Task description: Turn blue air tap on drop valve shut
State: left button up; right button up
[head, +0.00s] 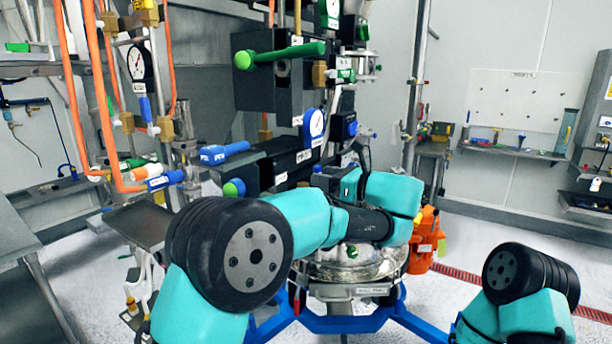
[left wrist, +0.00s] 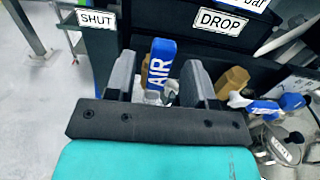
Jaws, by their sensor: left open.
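In the left wrist view a blue tap handle marked AIR (left wrist: 161,62) stands nearly upright below the dark panel, between a SHUT label (left wrist: 97,19) and a DROP label (left wrist: 221,22). My left gripper (left wrist: 158,68) is open, with one grey finger on each side of the handle. Whether either finger touches it I cannot tell. In the head view my left arm reaches over the round metal vessel (head: 355,265) to the dark valve stack, and its fingers cannot be made out there. My right gripper is out of view; only part of my right arm shows at lower right.
Other blue taps (head: 222,152) and a green-handled lever (head: 290,52) stick out of the stack. Orange hoses (head: 100,90) hang at left. In the left wrist view a brass fitting (left wrist: 232,82) and another blue handle (left wrist: 264,108) lie right of my fingers.

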pick_arm(q)
jog(key=shift+x, duration=2.05)
jog(key=shift+c, duration=0.2)
grip_shut()
